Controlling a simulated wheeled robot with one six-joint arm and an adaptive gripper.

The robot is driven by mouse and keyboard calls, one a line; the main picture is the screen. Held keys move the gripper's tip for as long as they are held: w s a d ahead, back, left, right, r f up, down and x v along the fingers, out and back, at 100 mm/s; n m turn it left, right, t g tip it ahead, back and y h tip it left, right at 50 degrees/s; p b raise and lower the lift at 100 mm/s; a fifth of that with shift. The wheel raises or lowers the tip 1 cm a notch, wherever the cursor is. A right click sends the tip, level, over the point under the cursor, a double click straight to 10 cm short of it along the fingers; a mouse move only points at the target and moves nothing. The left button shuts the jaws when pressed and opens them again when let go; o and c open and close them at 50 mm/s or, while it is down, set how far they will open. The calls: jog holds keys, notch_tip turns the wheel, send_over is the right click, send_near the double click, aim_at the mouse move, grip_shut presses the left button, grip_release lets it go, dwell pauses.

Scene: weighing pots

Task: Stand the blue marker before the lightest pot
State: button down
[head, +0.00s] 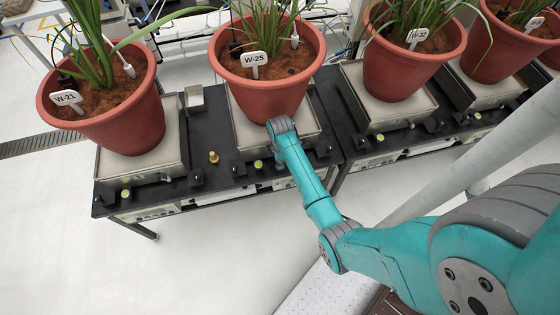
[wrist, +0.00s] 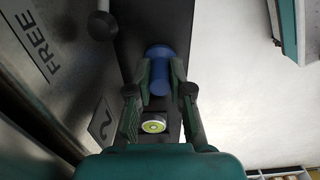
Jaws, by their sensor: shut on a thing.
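My gripper (wrist: 160,82) is shut on the blue marker (wrist: 160,53), seen nearly end-on between the fingers over the dark bench edge in the wrist view. I cannot tell whether its lower end touches the bench. In the head view, my arm ends in front of pot W-25 (head: 262,92), and hides the gripper and marker. Pot W-21 (head: 104,120) stands at the left, pot W-32 (head: 408,69) right of centre, and another pot (head: 515,48) at the far right. Each of these red-brown pots sits on a metal scale plate. No weight reading is legible.
The black bench (head: 221,178) has knobs and round yellow-green parts along its front. A small brass piece (head: 213,157) stands between W-21 and W-25. In the wrist view, a metal plate (wrist: 35,100) bears "FREE" and "2". White floor lies in front.

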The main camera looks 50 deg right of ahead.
jog(key=shift+f, duration=0.15)
jog(key=c, duration=1.3)
grip_release()
jog(key=shift+c, duration=0.2)
